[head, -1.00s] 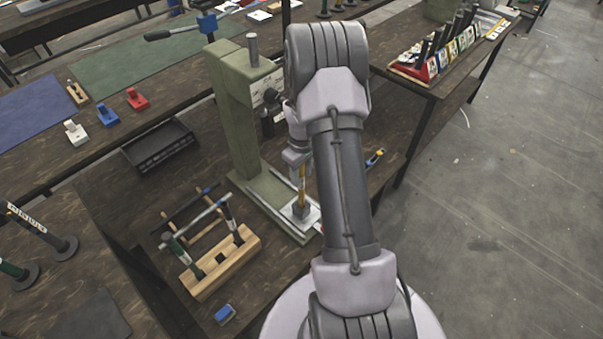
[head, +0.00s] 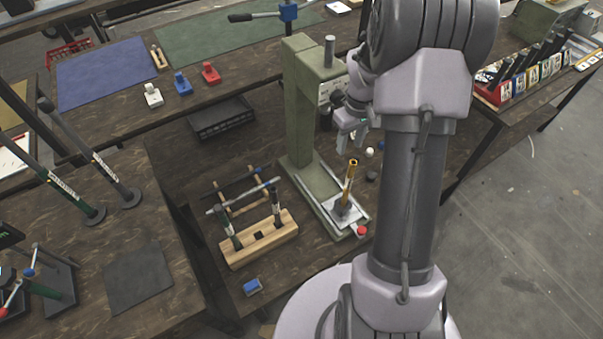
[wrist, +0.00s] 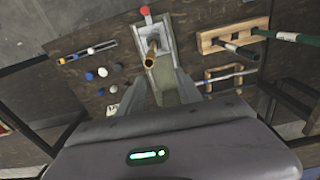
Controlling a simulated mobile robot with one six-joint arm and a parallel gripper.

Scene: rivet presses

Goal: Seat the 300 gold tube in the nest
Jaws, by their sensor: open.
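The gold tube (head: 350,182) stands upright in a small grey nest block (head: 344,208) on the pale plate at the foot of the green press (head: 301,110). The tube also shows in the wrist view (wrist: 152,50), with its open end toward the camera. Whether it is fully down in the nest I cannot tell. I cannot read a number on it. My gripper (head: 351,140) is open and empty, above the tube and apart from it, beside the press column.
A red knob (head: 361,230) sits at the plate's front edge. A wooden rack (head: 258,240) with dark-handled tools stands left of the press. A blue block (head: 252,287) lies in front. A black tray (head: 221,117) is behind. Small balls (wrist: 103,72) lie beside the press.

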